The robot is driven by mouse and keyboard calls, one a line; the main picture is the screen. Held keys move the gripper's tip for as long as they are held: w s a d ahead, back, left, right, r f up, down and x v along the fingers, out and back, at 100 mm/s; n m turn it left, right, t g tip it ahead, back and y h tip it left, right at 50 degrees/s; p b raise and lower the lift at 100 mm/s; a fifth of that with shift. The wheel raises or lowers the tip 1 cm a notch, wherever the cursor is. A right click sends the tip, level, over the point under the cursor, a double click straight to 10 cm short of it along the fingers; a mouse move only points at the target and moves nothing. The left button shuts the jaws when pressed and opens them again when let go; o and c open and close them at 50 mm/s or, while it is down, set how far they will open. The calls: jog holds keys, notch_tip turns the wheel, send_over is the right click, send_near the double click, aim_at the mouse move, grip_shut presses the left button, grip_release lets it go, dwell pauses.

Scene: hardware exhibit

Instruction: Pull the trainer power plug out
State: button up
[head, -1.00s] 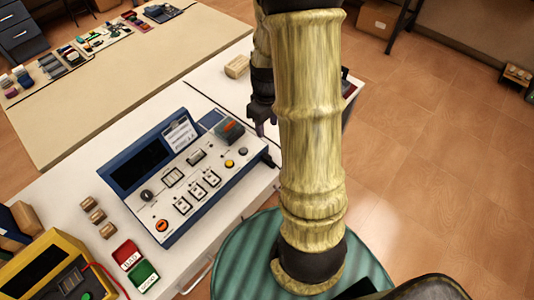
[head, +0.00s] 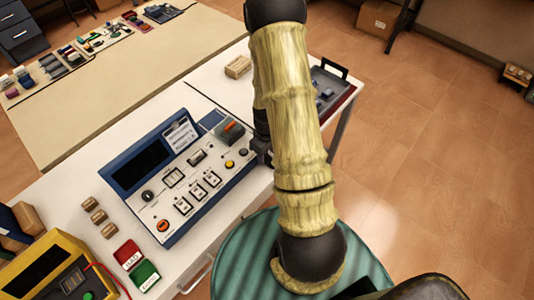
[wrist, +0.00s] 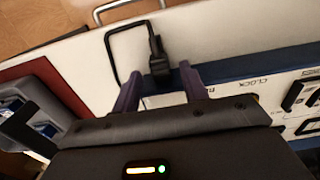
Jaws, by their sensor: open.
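The trainer (head: 165,215) is a blue-framed box with a white panel of knobs and switches, standing on the white table in the head view. Its blue edge also shows in the wrist view (wrist: 225,74). The black power plug (wrist: 158,64) sits at that edge in the wrist view, with a black cord looping left from it. My gripper (wrist: 160,76) is open. Its two fingertips lie on either side of the plug, which shows between them; I cannot tell if they touch it. In the head view my gripper (head: 264,152) is at the trainer's right side, partly hidden by my arm.
A dark tray (head: 340,88) with small parts stands at the table's far right end; a wooden block (head: 238,66) lies nearby. Red (head: 126,252) and green (head: 145,274) blocks and a yellow device (head: 42,270) are at the front left.

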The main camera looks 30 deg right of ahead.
jog(key=shift+f, duration=0.7)
grip_shut()
